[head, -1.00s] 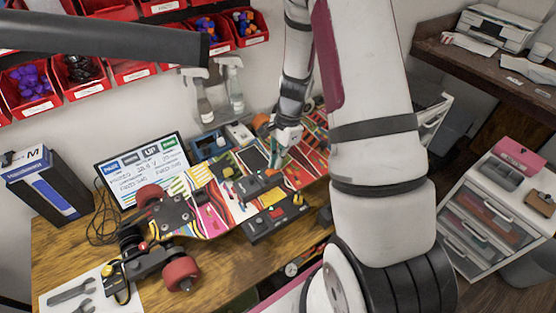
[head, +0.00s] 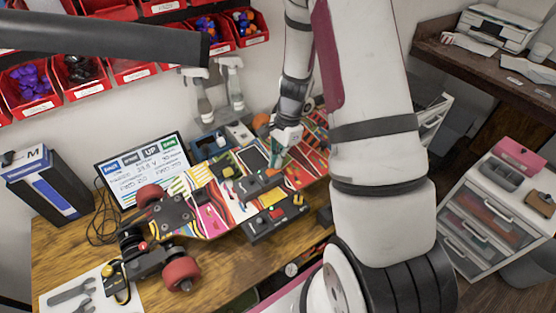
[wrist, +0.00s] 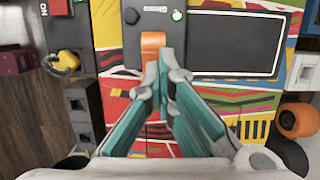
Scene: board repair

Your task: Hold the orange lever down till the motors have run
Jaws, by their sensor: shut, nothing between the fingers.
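The orange lever (wrist: 153,41) stands on a dark grey box (wrist: 133,40) at the top middle of the wrist view. A small green light (wrist: 177,15) and a black knob are beside it. My gripper (wrist: 163,62) has its teal fingers together and empty, with the tips at the lever's near end. Whether they touch or press it, I cannot tell. In the head view my gripper (head: 275,163) is low over the colourful board (head: 205,215), where the lever is mostly hidden. The board has red wheels (head: 182,273) at its left end.
A display (head: 143,168) behind the board shows readouts. A dark control box (head: 273,219) with red buttons sits at the board's front edge. An orange wheel (wrist: 299,121) lies at the right of the wrist view.

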